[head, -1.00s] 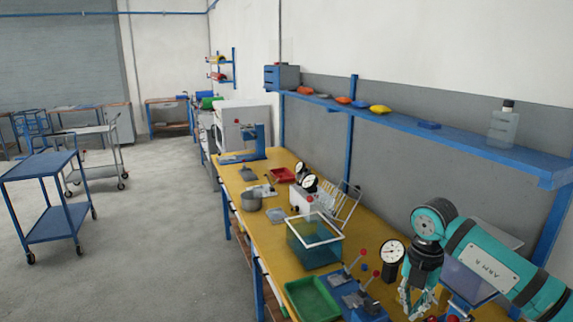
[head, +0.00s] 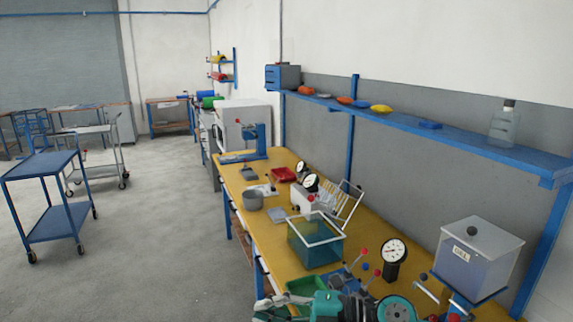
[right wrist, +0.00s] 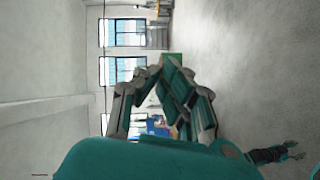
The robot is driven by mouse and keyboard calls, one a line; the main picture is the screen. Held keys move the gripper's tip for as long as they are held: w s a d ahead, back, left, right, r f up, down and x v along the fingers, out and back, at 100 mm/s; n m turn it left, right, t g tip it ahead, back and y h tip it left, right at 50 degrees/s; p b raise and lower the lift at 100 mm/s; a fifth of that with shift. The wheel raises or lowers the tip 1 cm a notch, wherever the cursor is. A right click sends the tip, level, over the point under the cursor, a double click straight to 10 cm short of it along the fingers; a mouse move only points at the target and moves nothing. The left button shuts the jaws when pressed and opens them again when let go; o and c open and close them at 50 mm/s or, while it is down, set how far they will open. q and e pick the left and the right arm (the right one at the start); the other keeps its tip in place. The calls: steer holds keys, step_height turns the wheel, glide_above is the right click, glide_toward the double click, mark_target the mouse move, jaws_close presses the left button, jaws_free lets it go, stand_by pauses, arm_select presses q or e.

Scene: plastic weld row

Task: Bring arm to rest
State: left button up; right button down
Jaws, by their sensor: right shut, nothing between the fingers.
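My right arm lies low across the bottom of the head view, over the near end of the yellow bench. Its right gripper (head: 264,306) points left at the bench's front edge, above part of the green tray, and is shut and empty. In the right wrist view the same fingers (right wrist: 158,68) come together at their tips with nothing between them. A small dark jointed piece at the lower right of that view looks like my left gripper (right wrist: 275,154); its jaws are too small to read. The head view does not show my left arm.
Near my right arm on the yellow bench (head: 270,222) are a green tray (head: 305,285), a dial gauge (head: 393,252), red-knobbed levers and a lidded clear box (head: 478,262). A glass tank (head: 316,250) stands behind. A blue shelf (head: 460,140) runs above. The left floor is open before a blue cart (head: 55,222).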

steer(key=w+d+r+m+t+h, duration=0.25)
steer(key=d+m+t, duration=0.25)
steer(key=m+t, duration=0.35)
steer(key=w+d+r+m+t+h, duration=0.1)
steer(key=d+m+t+h, duration=0.35)
steer(key=m+t, duration=0.45)
steer(key=s+d+f+m+g+h, duration=0.2)
steer(key=d+f+m+h, duration=0.3)
steer(key=d+f, duration=0.15)
steer(key=s+d+f+m+g+h, duration=0.2)
steer(key=d+f+m+g+h, duration=0.1)
steer(key=d+f+m+h, duration=0.3)
steer(key=s+d+f+g+y, duration=0.1)
steer(key=s+f+g, duration=0.6)
steer(key=s, duration=0.5)
steer(key=s+d+f+g, duration=0.1)
steer(key=s+f+g, duration=0.4)
steer(key=s+f, duration=0.55)
step_height(320, 180, down, 23)
steer(key=s, duration=0.2)
steer(key=s+d+f+g, duration=0.2)
steer(key=s+f, duration=1.5)
steer(key=shift+d+f, duration=0.3)
steer(key=shift+d, duration=0.05)
